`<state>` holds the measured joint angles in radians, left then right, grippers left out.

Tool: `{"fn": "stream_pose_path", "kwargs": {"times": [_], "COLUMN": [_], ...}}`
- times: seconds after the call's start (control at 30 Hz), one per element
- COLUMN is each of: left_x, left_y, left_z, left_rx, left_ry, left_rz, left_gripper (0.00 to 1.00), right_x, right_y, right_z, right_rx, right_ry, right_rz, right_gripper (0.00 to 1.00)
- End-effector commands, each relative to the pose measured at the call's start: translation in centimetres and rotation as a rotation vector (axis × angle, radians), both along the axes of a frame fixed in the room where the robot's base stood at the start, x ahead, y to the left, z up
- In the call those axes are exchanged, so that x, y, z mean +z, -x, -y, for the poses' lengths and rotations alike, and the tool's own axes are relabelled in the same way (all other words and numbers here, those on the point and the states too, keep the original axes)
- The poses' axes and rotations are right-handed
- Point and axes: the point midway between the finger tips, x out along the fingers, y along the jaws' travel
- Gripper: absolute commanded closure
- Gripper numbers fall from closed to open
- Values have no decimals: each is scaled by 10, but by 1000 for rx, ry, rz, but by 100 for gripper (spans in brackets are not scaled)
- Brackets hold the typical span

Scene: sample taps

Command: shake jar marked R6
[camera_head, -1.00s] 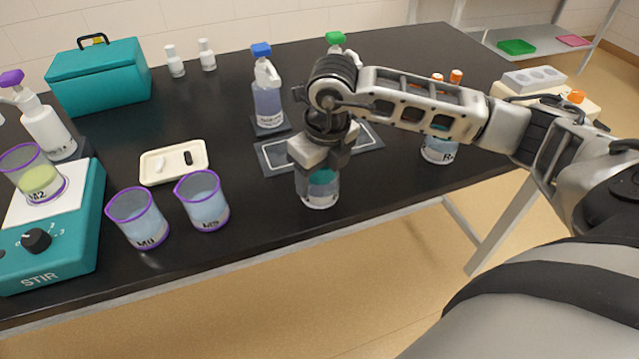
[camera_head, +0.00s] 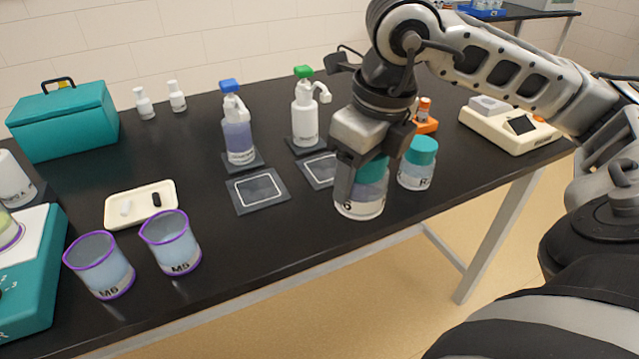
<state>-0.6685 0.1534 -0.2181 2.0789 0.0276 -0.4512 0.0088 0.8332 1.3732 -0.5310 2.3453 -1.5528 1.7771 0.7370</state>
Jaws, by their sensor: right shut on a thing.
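A clear jar with a teal lid (camera_head: 362,203) is in my right gripper (camera_head: 366,172), near the front edge of the table. Part of its label shows a 6; the rest is hidden by a finger. The gripper is shut around its upper part, and the jar looks upright. It looks larger than the jar behind it, but I cannot tell how far above the table it is. A second teal-lidded jar (camera_head: 417,164) stands just behind it to the right, its label only partly readable. My left gripper is not in view.
Two dark square mats (camera_head: 258,191) lie left of the held jar, with a blue-topped bottle (camera_head: 238,138) and a green-topped bottle (camera_head: 305,115) behind. Purple-rimmed beakers (camera_head: 172,244) stand front left near a cream tray (camera_head: 112,210). A cream device (camera_head: 510,133) is at right.

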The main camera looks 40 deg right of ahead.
Motion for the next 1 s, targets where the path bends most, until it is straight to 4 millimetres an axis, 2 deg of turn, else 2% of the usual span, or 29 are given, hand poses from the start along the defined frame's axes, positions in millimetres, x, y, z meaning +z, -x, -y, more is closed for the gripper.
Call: {"fn": "stream_pose_path", "kwargs": {"times": [0.1, 0.3, 0.73, 1.0], "left_x": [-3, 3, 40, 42], "left_y": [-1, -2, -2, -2], "left_z": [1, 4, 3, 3], "left_rx": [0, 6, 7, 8], "left_ry": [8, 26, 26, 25], "left_rz": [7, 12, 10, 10], "left_gripper": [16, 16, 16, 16], "right_x": [5, 16, 60, 63], "right_y": [15, 25, 27, 27], "right_z": [7, 10, 10, 11], "right_rx": [-4, 0, 1, 1], "right_ry": [3, 0, -2, -2], "right_rz": [2, 1, 2, 1], "right_gripper": [67, 67, 67, 67]}}
